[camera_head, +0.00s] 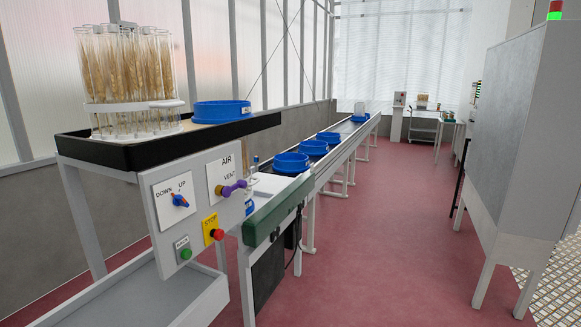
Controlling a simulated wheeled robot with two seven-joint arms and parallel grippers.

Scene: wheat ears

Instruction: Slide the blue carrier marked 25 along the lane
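A conveyor-like lane (318,176) runs from the near middle toward the back of the room. Several round blue carriers sit along it: the nearest carrier (291,163), one behind it (313,148), and others farther back. Another blue carrier (222,112) rests on the black-rimmed bench top (150,148) at the left, beside the glass tubes. The carriers' markings are too small to read, so I cannot tell which is 25. Neither of my grippers is in view.
A rack of glass tubes with wheat ears (127,75) stands on the bench. Its front panel has an UP/DOWN knob (180,200), a purple AIR/VENT valve (233,188), a red stop button (217,234) and a green button (186,254). A grey cabinet (520,120) stands right. The red floor between is clear.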

